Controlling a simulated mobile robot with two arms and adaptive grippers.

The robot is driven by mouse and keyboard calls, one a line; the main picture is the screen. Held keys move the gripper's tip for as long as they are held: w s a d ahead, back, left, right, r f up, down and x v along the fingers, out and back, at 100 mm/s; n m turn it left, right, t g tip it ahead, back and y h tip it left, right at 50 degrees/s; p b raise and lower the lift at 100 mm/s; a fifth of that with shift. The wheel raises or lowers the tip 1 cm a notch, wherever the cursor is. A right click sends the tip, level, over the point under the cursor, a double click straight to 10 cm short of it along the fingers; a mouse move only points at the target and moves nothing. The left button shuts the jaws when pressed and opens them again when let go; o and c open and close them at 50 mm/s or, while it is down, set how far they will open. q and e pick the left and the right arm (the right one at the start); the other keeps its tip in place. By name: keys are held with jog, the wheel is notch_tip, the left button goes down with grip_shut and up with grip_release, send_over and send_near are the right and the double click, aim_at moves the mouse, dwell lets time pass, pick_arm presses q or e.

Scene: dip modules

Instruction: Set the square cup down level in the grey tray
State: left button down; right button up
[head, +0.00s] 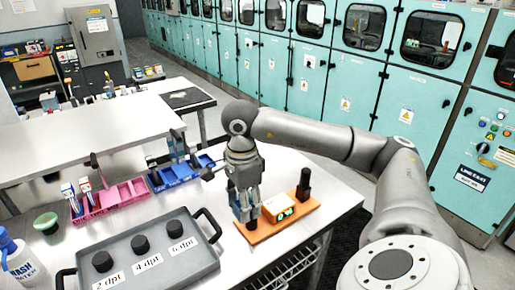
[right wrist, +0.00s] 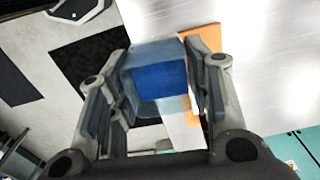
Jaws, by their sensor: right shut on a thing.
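My right gripper (head: 245,208) is above the left part of an orange board. In the right wrist view its fingers (right wrist: 165,95) are shut on the square cup (right wrist: 158,78), a clear-walled cup with a blue square face. In the head view the cup is mostly hidden by the fingers. The grey tray (head: 205,262) lies on the bench at the front left, apart from the gripper and to its left. It has a dark handle at each end, and black round pieces beside labels. My left gripper is not in view.
The orange board (head: 268,231) carries a device with a green display (head: 285,213) and a black post (head: 304,184). A pink rack (head: 115,196) and a blue rack (head: 180,174) stand behind the tray. A wash bottle (head: 22,262) stands at the left. Bare bench lies between tray and board.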

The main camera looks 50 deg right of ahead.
jog(key=w+a+n, duration=0.1)
jog(key=w+a, duration=0.5)
jog(key=a, duration=0.5)
jog(key=w+a+n, duration=0.1)
jog(key=w+a, duration=0.4)
jog(key=a, duration=0.7)
notch_tip(320, 180, down, 11)
jog(key=b, duration=0.9)
jog(key=shift+w+d+f, duration=0.1)
jog(key=shift+w+f, duration=0.05)
jog(key=shift+f, duration=0.05)
jog(key=shift+f+b, duration=1.1)
jog(key=shift+f, duration=0.15)
jog(key=shift+f+b, duration=0.5)
jog(key=shift+f, duration=0.05)
jog(key=o, duration=1)
jog(key=shift+r, duration=0.15)
notch_tip(320, 180, up, 12)
jog(key=shift+f, duration=0.1)
